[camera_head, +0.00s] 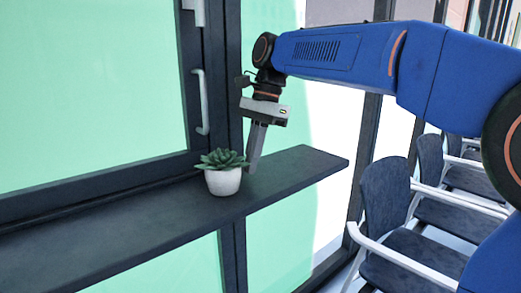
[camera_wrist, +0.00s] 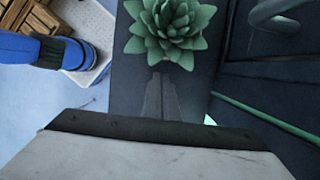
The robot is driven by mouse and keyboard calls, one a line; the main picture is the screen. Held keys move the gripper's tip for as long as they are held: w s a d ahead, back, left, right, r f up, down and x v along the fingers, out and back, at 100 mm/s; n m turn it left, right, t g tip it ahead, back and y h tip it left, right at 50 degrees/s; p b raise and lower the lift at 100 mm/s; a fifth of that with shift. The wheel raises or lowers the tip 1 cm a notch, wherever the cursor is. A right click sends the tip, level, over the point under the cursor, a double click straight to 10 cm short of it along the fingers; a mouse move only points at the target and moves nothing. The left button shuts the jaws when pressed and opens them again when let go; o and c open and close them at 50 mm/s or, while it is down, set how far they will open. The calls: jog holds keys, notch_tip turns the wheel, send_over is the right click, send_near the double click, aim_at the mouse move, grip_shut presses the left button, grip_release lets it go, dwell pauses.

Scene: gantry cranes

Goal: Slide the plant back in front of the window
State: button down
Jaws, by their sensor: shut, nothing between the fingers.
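A green succulent plant (camera_head: 223,178) in a white pot stands upright on a dark window shelf (camera_head: 130,228). It is near the window's dark upright frame, to the left of my gripper. My gripper (camera_head: 252,168) points down, shut and empty, close beside the pot's right side; I cannot tell whether it touches. In the wrist view the plant (camera_wrist: 172,28) shows from above at the top, beyond the gripper, whose fingers (camera_wrist: 160,98) are dark and hard to make out. The pot is hidden under the leaves there. The window pane (camera_head: 85,90) with green light lies behind the shelf.
A white window handle (camera_head: 201,102) sits on the frame above the plant. The shelf is clear left of the plant and ends a little right of my gripper. Blue chairs (camera_head: 385,200) with white armrests stand at the right.

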aim_at(232, 166)
jog(key=shift+s+a, duration=0.5)
jog(key=shift+a, duration=0.25)
jog(key=shift+s+a, duration=0.55)
jog(key=shift+a, duration=0.3)
jog(key=shift+s+a, duration=0.55)
jog(key=shift+a, duration=0.25)
